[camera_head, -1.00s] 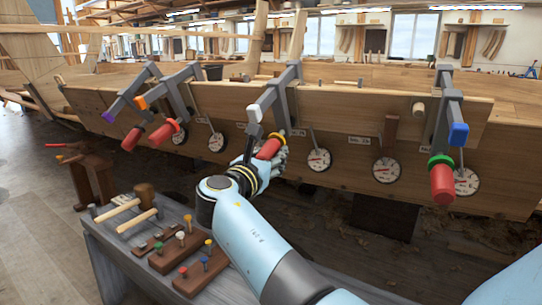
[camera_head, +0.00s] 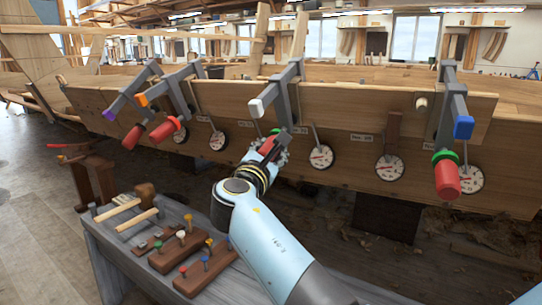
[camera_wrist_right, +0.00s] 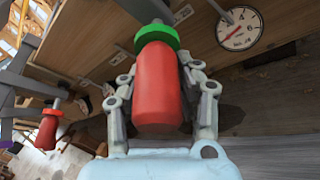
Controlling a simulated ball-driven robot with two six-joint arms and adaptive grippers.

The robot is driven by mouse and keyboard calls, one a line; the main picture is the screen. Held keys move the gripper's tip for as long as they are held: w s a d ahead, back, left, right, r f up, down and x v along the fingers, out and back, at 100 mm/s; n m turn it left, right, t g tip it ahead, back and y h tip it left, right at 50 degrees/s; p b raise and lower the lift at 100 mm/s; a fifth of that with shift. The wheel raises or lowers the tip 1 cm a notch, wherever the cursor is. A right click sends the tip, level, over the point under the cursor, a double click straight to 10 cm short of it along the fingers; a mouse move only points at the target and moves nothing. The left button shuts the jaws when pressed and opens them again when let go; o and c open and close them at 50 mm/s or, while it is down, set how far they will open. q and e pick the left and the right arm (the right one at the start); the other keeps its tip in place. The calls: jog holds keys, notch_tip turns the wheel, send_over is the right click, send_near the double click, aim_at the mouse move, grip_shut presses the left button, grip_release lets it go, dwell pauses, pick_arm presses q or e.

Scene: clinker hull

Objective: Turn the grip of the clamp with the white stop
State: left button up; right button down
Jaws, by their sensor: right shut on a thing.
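The clamp with the white stop (camera_head: 257,108) is fixed over the plank edge near the middle of the head view. Its red grip (camera_wrist_right: 160,88) hangs below it, with a green collar (camera_wrist_right: 156,36) at the top. My right gripper (camera_head: 266,155) is shut on this red grip. In the right wrist view its fingers (camera_wrist_right: 160,100) lie on both sides of the grip. In the head view the gripper hides much of the grip. My left gripper is not in view.
A round dial (camera_head: 320,157) sits on the plank right of the grip. A clamp with a blue stop (camera_head: 463,127) stands to the right; clamps with orange (camera_head: 142,100) and purple (camera_head: 109,115) stops stand left. A bench (camera_head: 110,245) with a mallet and pegs lies below.

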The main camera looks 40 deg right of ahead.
jog(key=shift+a+r+t, duration=0.1)
jog(key=shift+r+t, duration=0.05)
jog(key=shift+t, duration=0.15)
